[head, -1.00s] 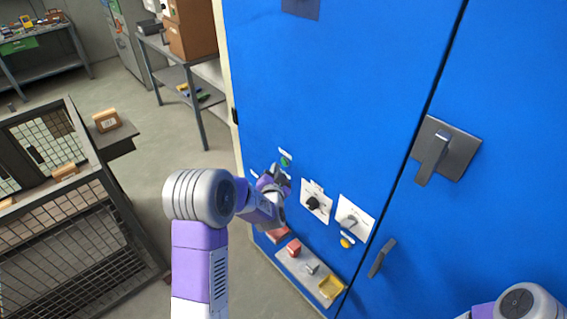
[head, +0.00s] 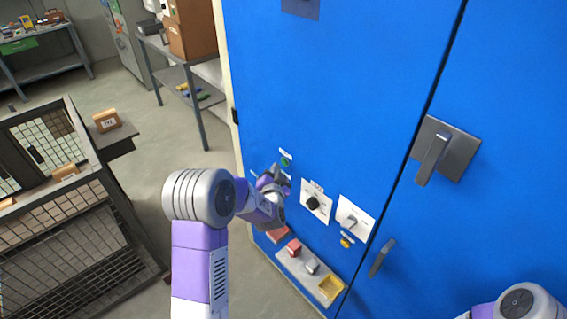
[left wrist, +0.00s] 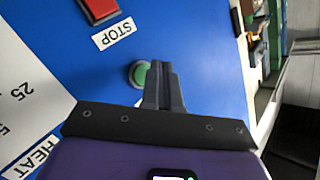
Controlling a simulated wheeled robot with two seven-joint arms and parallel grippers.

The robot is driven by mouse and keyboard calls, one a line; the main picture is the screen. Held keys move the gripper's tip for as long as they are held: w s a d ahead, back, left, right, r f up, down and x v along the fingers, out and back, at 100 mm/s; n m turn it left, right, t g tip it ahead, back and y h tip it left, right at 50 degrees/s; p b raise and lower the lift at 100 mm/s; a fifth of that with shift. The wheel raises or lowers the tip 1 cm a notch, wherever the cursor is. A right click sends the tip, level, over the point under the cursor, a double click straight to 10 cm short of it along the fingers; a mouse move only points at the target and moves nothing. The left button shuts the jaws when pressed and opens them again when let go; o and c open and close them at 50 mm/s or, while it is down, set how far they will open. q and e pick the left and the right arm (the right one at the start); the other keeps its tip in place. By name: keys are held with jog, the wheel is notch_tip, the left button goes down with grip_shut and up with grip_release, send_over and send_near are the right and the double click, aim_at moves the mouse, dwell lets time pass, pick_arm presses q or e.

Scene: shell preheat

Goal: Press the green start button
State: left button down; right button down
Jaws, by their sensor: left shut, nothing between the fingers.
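The green button (head: 286,161) is a small round one on the blue cabinet front in the head view, with a small white label above it. In the left wrist view the green button (left wrist: 139,74) sits in a pale ring, just left of the fingers and partly behind them. My left gripper (head: 276,171) is shut and empty, its tips close beside the button. I cannot tell whether they touch the panel. The left gripper (left wrist: 163,82) also shows in the wrist view. My right gripper is out of view; only part of that arm shows.
A black knob (head: 312,203), a grey switch (head: 350,221) and a yellow button (head: 346,241) are to the right. A ledge (head: 297,264) with blocks is below. A wire cage (head: 75,235) stands left.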

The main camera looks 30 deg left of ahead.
pick_arm(q)
jog(key=shift+w+d, duration=0.1)
dwell(0.5)
jog(key=shift+w+d, duration=0.1)
jog(key=shift+w, duration=0.2)
jog(key=shift+w+d, duration=0.15)
jog(key=shift+w, duration=0.25)
dwell(0.6)
dwell(0.4)
jog(key=shift+s+a+b, duration=0.3)
jog(key=shift+s+b, duration=0.2)
jog(key=shift+s, duration=0.3)
jog(key=s, duration=0.1)
jog(key=s+a+b, duration=0.1)
jog(key=s, duration=0.1)
jog(key=s+a, duration=0.1)
jog(key=shift+s, duration=0.3)
dwell(0.5)
